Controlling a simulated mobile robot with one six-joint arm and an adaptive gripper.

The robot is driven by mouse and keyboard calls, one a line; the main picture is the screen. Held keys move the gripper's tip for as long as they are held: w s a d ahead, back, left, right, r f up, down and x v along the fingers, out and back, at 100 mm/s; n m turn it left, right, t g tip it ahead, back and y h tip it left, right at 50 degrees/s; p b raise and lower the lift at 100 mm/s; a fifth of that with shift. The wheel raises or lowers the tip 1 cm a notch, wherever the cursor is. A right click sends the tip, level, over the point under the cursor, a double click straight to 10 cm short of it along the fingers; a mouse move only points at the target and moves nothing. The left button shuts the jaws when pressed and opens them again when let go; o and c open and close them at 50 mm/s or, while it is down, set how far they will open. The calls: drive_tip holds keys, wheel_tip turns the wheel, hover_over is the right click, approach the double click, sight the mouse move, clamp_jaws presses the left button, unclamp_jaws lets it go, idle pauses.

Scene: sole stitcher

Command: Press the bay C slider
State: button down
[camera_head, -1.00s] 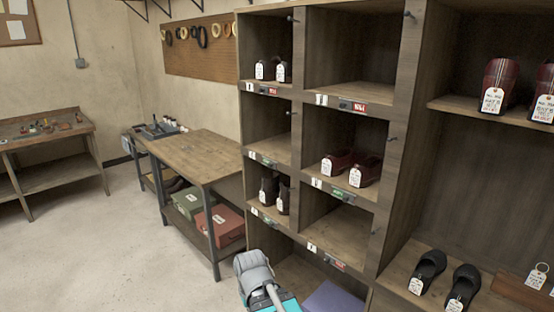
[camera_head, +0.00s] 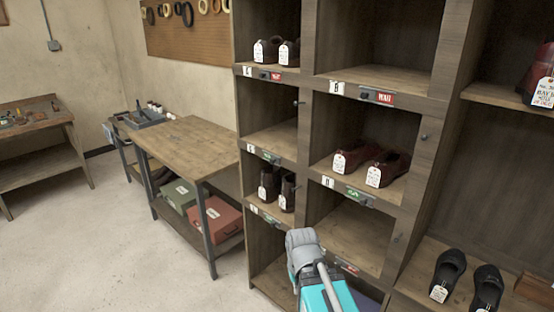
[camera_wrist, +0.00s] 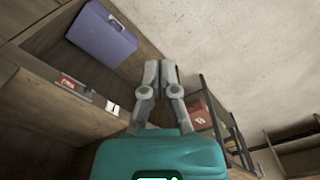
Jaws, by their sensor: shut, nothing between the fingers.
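The shelf unit's bay edges carry small letter plates and dark sliders with red or green flags. The letters are too small to read surely, so I cannot tell which slider is bay C's. Red flags show at the upper left (camera_head: 270,75), upper right (camera_head: 377,96) and lower right (camera_head: 346,265); green flags show at the middle left (camera_head: 265,155) and middle right (camera_head: 360,196). My gripper (camera_wrist: 160,66) is shut and empty in the wrist view, apart from a red-flagged slider (camera_wrist: 72,83) and a white letter plate (camera_wrist: 112,107) at its left.
Tagged shoes stand in several bays, including a dark red pair (camera_head: 372,165) and black slippers (camera_head: 450,272). A purple box (camera_wrist: 101,36) lies in a low bay. A workbench (camera_head: 185,145) holds red (camera_head: 215,220) and green boxes below. Open floor lies at the left.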

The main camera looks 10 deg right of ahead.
drive_tip(key=shift+a, duration=0.1)
drive_tip(key=w+d+r+m+t+y+p, duration=0.1)
drive_tip(key=w+r+m+t+p, duration=0.3)
drive_tip(key=w, duration=1.4)
drive_tip(key=w+d+r+m+t+y+p, duration=0.2)
drive_tip(key=w+r+m+p, duration=0.8)
drive_tip(key=w+r+p, duration=0.8)
wheel_tip(320, 180, up, 6)
drive_tip(key=d+t, duration=0.1)
drive_tip(key=t, duration=0.1)
drive_tip(key=shift+w+d+t, duration=0.2)
drive_tip(key=shift+d+t, duration=0.1)
drive_tip(key=shift+d, duration=0.05)
drive_tip(key=shift+w, duration=0.1)
drive_tip(key=b, duration=0.9)
approach(273, 161)
drive_tip(key=x, duration=0.7)
drive_tip(key=shift+w+a+f, duration=0.15)
drive_tip(key=shift+f, duration=0.1)
